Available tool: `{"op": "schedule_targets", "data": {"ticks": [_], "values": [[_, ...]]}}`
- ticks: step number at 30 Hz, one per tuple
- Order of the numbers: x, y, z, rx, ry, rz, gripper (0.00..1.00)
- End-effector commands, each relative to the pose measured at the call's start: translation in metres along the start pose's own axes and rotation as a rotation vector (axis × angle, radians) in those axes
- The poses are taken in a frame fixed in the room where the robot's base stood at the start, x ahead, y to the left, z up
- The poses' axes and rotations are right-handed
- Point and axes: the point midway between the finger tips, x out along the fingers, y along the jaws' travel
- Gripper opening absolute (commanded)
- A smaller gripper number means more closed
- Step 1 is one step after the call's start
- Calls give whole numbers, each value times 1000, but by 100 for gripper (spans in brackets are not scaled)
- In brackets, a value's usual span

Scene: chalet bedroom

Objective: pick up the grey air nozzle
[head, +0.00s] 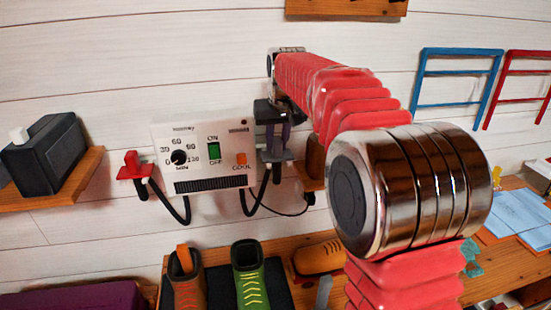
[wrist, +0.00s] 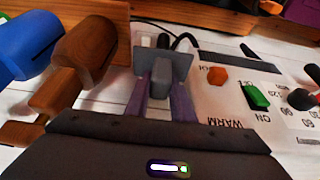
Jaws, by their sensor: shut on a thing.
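The grey air nozzle (head: 277,156) is at the right side of the white control box (head: 205,190) on the wall. Its dark hose hangs below it. My gripper (head: 273,140) comes down from above with its purple fingers on the nozzle. In the wrist view the gripper (wrist: 161,100) is shut, with one finger on each side of the grey nozzle (wrist: 161,72). I cannot tell whether the nozzle still touches a holder. A red nozzle (head: 132,165) is at the box's left side.
Wooden pieces (wrist: 85,55) and a blue object (wrist: 30,45) are close beside the gripper. Shoes (head: 248,270) stand on the bench below. A dark grey block (head: 45,155) sits on a left shelf. Blue (head: 458,60) and red racks hang at the right.

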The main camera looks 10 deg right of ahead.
Motion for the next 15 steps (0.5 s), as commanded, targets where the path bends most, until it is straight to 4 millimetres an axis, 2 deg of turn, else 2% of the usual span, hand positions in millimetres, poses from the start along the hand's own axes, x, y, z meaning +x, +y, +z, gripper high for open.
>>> {"op": "schedule_targets", "data": {"ticks": [8, 15], "values": [[-2, 0, -1, 0, 1, 0, 0], [-19, 0, -9, 0, 3, 0, 0]]}}
